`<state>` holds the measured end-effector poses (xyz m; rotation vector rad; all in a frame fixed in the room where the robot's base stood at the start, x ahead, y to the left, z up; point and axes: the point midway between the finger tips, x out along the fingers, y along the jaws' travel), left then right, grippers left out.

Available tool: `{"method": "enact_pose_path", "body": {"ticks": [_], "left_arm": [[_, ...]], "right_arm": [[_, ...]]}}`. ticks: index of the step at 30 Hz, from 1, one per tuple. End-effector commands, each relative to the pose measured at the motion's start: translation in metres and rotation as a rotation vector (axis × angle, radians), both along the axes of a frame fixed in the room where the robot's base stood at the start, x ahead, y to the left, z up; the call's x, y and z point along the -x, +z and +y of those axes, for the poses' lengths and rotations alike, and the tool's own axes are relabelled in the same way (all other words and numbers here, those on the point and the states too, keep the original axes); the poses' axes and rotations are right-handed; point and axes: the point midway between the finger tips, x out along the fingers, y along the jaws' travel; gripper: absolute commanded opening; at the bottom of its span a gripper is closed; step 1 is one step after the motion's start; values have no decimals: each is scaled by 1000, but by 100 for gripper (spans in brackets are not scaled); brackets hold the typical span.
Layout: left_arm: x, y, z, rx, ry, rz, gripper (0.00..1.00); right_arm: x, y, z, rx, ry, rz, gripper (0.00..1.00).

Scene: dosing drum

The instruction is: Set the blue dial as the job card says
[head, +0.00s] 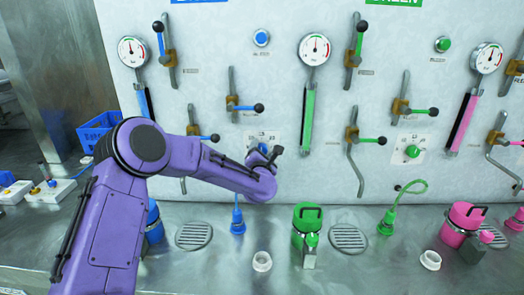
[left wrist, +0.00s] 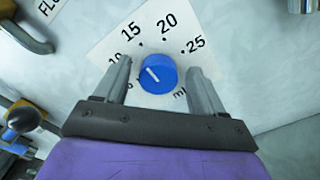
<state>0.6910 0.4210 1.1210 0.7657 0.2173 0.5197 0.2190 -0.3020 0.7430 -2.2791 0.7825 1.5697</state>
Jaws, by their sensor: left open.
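The blue dial (left wrist: 158,75) sits on a white scale plate (left wrist: 104,48) in the left wrist view, with 15, 20 and 25 readable. The 10 is partly covered by a finger. The dial's white pointer line faces up and left, toward the 10 to 15 side; the exact mark is unclear. My left gripper (left wrist: 160,72) is open, with one finger on each side of the dial and visible gaps. In the head view my left gripper (head: 269,153) is at the wall panel and mostly covers the dial. My right gripper is not in view. I cannot identify a job card.
The panel has gauges, levers and a green dial (head: 412,151) to the right. A green canister (head: 306,218), pink canister (head: 465,217) and white cup (head: 262,261) stand on the steel bench (head: 330,275).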

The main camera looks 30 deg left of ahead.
Motion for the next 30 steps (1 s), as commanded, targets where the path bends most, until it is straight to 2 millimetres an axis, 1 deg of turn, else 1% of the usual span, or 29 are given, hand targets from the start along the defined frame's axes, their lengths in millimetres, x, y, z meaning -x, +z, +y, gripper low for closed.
{"method": "enact_pose_path", "body": {"ticks": [3,4,5,6,8,9,15,20,30], "left_arm": [[0,0,0,0,0,0,70],[0,0,0,0,1,-1,63],[0,0,0,0,1,-1,53],[0,0,0,0,1,-1,40],[0,0,0,0,1,-1,21],[0,0,0,0,1,-1,13],[0,0,0,-6,1,3,14],[0,0,0,-43,1,25,14],[0,-1,0,-249,1,149,14]], "right_arm": [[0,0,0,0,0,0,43],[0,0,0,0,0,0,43],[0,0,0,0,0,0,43],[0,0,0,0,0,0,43],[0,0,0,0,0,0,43],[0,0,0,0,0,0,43],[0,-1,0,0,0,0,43],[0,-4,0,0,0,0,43],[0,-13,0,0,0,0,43]]}}
